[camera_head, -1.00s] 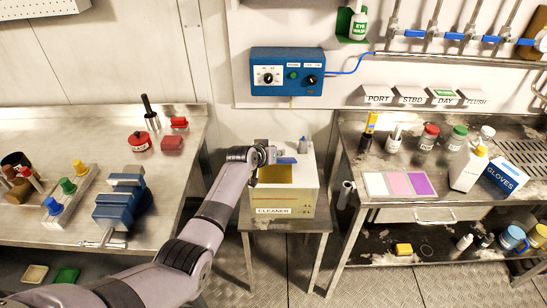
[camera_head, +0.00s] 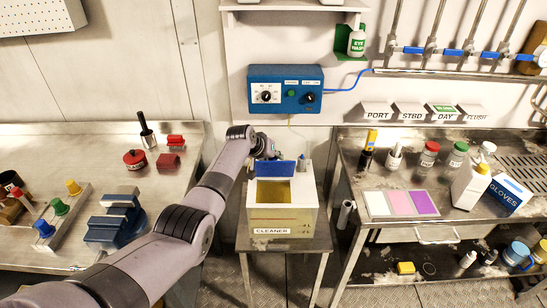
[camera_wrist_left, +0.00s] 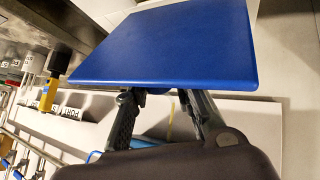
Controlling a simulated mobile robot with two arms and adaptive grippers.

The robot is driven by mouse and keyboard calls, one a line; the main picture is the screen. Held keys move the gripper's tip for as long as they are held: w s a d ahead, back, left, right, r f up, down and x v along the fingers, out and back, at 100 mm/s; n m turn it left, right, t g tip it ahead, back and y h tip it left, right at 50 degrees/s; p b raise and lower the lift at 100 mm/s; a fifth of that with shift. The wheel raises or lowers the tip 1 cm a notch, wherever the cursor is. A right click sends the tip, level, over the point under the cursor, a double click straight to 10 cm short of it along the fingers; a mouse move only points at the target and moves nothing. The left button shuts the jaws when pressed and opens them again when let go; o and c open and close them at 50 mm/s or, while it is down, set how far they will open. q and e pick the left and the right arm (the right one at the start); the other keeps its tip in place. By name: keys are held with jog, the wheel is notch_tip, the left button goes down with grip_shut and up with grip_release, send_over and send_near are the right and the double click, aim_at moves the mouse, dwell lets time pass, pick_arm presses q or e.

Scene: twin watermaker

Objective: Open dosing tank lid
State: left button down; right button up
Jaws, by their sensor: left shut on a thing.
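The dosing tank (camera_head: 282,217) is a cream box labelled CLEANER on a small metal stand in the head view. Its blue lid (camera_head: 275,168) is raised and tilted up at the back of the tank. The opening in front shows a yellowish inside. My left gripper (camera_head: 268,154) is at the lid's upper edge, its fingers mostly hidden. In the left wrist view the lid (camera_wrist_left: 165,45) fills the top middle, and my left gripper (camera_wrist_left: 160,98) is shut on its edge. My right gripper is not in view.
A blue control box (camera_head: 286,89) is on the wall behind the tank. The left bench (camera_head: 100,255) holds a blue vise (camera_head: 117,220) and red parts. The right bench (camera_head: 372,230) holds bottles, coloured cards and a gloves box (camera_head: 505,194).

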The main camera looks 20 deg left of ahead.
pick_arm(q)
jog(key=shift+w+a+r, duration=0.15)
jog(key=shift+r, duration=0.1)
jog(key=c, duration=1.8)
grip_release()
jog(key=o, duration=0.4)
jog(key=shift+w+f, duration=0.15)
jog(key=shift+f, duration=0.15)
jog(key=shift+o, duration=0.2)
jog(key=shift+r, duration=0.1)
jog(key=shift+s, duration=0.2)
jog(key=v, duration=1.2)
